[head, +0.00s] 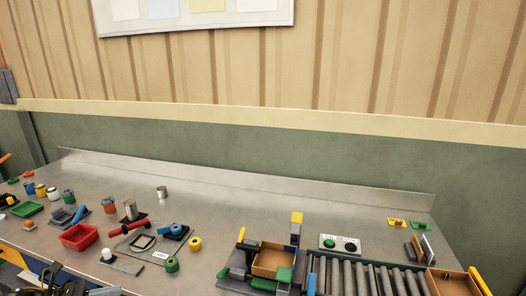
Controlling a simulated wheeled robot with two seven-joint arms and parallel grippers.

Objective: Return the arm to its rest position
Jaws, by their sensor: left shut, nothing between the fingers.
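My left gripper (49,274) shows as a dark shape at the bottom left edge of the head view, partly cut off by the frame. It is shut and empty, over the near left edge of the workbench. My right gripper is not in view.
A metal workbench (330,215) runs along the wall. A red tray (79,237), several small tools and jars stand at left. An open cardboard box (268,262) sits beside a roller conveyor (355,277) at right. The bench's middle back is clear.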

